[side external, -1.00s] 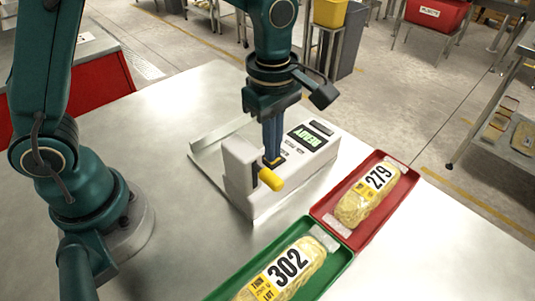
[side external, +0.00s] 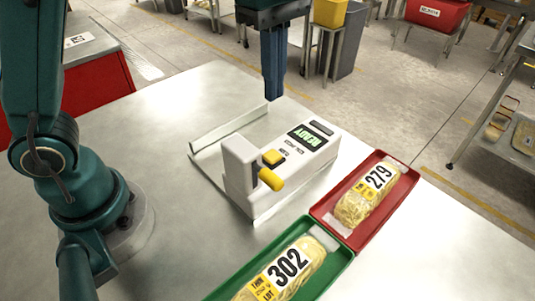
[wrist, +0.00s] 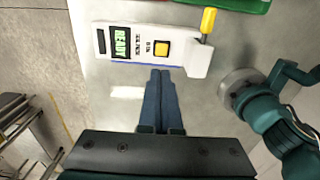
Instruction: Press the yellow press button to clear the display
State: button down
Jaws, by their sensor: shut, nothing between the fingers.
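The white checkweigher unit (side external: 290,170) stands on the metal table. The lit green display (wrist: 121,40) reads READY in the wrist view. A yellow-handled lever (side external: 271,180) sticks out at the unit's near end, beside the button. My gripper (side external: 272,98) is shut and empty, raised above the table and clear of the button. In the wrist view its fingertips (wrist: 160,72) appear just below the unit's edge.
A green tray (side external: 338,275) holds a pack marked 302, and a red tray (side external: 402,200) holds a pack marked 279; both lie right of the unit. A low metal rail (side external: 230,130) runs behind the unit.

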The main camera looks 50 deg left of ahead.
jog(key=shift+r, duration=0.85)
jog(key=s+a+r+m+t, duration=0.3)
jog(key=s+a, duration=0.3)
jog(key=s, duration=0.1)
jog(key=s+a+f+m+t, duration=0.1)
jog(key=s+f+m, duration=0.3)
jog(key=f+m, duration=0.4)
jog(key=shift+s+a+f+m+t, duration=0.3)
jog(key=shift+m+t, duration=0.4)
jog(key=shift+m, duration=2.7)
